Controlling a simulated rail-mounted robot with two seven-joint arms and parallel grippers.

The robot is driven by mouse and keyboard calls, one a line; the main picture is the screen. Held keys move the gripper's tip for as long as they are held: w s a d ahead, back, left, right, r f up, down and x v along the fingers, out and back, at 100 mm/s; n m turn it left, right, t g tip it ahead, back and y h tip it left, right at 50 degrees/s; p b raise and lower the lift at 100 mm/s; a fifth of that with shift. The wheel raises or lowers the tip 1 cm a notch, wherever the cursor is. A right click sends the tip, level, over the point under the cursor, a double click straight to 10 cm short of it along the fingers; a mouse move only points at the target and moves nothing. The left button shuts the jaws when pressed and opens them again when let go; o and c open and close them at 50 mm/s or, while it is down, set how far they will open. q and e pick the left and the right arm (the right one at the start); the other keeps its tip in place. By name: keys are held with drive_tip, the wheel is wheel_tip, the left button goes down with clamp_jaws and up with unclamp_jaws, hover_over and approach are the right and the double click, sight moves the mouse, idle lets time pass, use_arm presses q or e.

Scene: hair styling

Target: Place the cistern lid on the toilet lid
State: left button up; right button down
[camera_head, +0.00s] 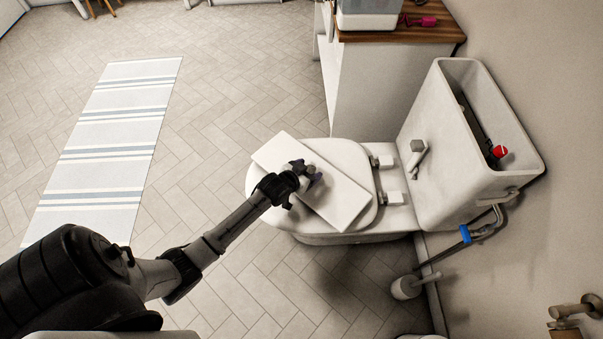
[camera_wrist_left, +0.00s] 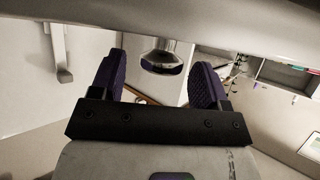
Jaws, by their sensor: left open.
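The cistern lid (camera_head: 342,202) is a flat white slab. It lies on the closed white toilet lid (camera_head: 262,182) at an angle, with one corner reaching past the toilet lid's upper left edge. My left gripper (camera_head: 308,178) is at the cistern lid's left part in the head view, fingers open. Whether it touches the slab I cannot tell. In the left wrist view its two purple-padded fingers (camera_wrist_left: 160,75) stand wide apart with nothing clasped. A pale surface fills the top of that view; which thing it is I cannot tell. My right gripper is out of view.
The cistern (camera_head: 430,165) is open at the top, with a red-capped part (camera_head: 499,151) inside. A wood-topped cabinet (camera_head: 385,85) stands behind the toilet. A toilet brush holder (camera_head: 405,288) stands near the wall. A striped rug (camera_head: 108,140) lies on the floor at left.

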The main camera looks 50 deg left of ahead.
use_arm(q)
drive_tip(key=a+p+v, duration=0.1)
drive_tip(key=p+v, duration=0.1)
drive_tip(key=v, duration=0.9)
drive_tip(key=s+d+r+m+g, duration=0.1)
drive_tip(key=s+d+g, duration=0.3)
drive_tip(key=s+d, duration=0.3)
drive_tip(key=s+d+r+m+g+h, duration=0.1)
drive_tip(key=s+d+m+g, duration=0.1)
drive_tip(key=s+d+g, duration=0.2)
drive_tip(key=s+d, duration=0.3)
drive_tip(key=s, duration=0.5)
drive_tip(key=shift+s+d+r+g, duration=0.15)
drive_tip(key=shift+s+r+g, duration=0.05)
drive_tip(key=shift+s+g, duration=0.15)
wheel_tip(320, 180, up, 25)
drive_tip(key=p, duration=2.5)
drive_tip(key=shift+r, duration=0.2)
